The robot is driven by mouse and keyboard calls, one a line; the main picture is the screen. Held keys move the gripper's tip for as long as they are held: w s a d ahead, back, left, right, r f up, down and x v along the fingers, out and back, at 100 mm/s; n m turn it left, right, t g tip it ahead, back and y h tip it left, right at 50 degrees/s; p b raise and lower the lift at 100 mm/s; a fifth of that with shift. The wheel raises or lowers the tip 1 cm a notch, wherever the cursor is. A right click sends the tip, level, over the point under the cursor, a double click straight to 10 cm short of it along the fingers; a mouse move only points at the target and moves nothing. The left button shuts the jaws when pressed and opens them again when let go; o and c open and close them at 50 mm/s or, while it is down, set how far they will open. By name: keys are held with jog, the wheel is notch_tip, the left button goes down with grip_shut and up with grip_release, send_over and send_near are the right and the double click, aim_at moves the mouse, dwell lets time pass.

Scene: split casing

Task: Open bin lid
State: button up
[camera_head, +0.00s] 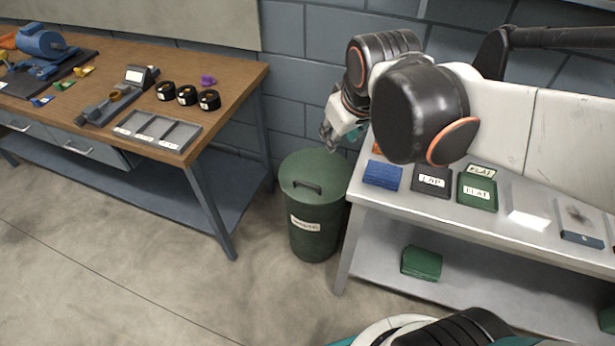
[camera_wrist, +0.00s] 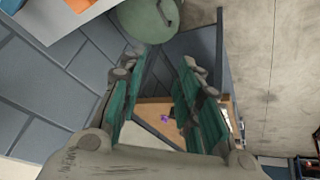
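The green bin (camera_head: 318,240) stands on the floor between the two benches, with a pale label on its front. Its round green lid (camera_head: 325,172) is on top and looks closed, with a dark bar handle (camera_head: 307,187) across it. In the wrist view the lid (camera_wrist: 138,22) and its handle (camera_wrist: 165,14) show at the top edge, partly cut off. My gripper (camera_head: 327,135) is above and behind the lid, by the back wall, apart from the handle. In the wrist view my gripper (camera_wrist: 160,68) has its green-padded fingers spread with nothing between them.
The wooden workbench (camera_head: 225,75) with tools and a grey tray (camera_head: 157,130) is left of the bin. The white bench (camera_head: 400,202) is close on the right, carrying a blue block (camera_head: 382,174) and labelled boxes. The floor in front is clear.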

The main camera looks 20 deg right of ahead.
jog(key=w+f+n+g+b, duration=0.1)
jog(key=w+f+n, duration=0.1)
jog(key=w+f, duration=0.45)
jog(key=n+g+h+b, duration=0.1)
jog(key=n+g+b, duration=0.2)
jog(key=n, duration=0.3)
send_over(310, 184)
jog(key=s+a, duration=0.2)
jog(key=s, duration=0.1)
notch_tip(310, 184, down, 23)
jog(key=w+f+b, duration=0.1)
jog(key=f, duration=0.3)
jog(key=d+f+b, duration=0.1)
jog(key=f+b, duration=0.1)
jog(key=f, duration=0.3)
jog(key=w+f+b, duration=0.1)
jog(key=f+b, duration=0.1)
jog(key=f, duration=0.3)
jog(key=shift+w+d+f, duration=0.25)
jog(key=shift+w+d, duration=0.1)
jog(key=shift+d, duration=0.05)
jog(key=shift+c, duration=0.2)
grip_shut()
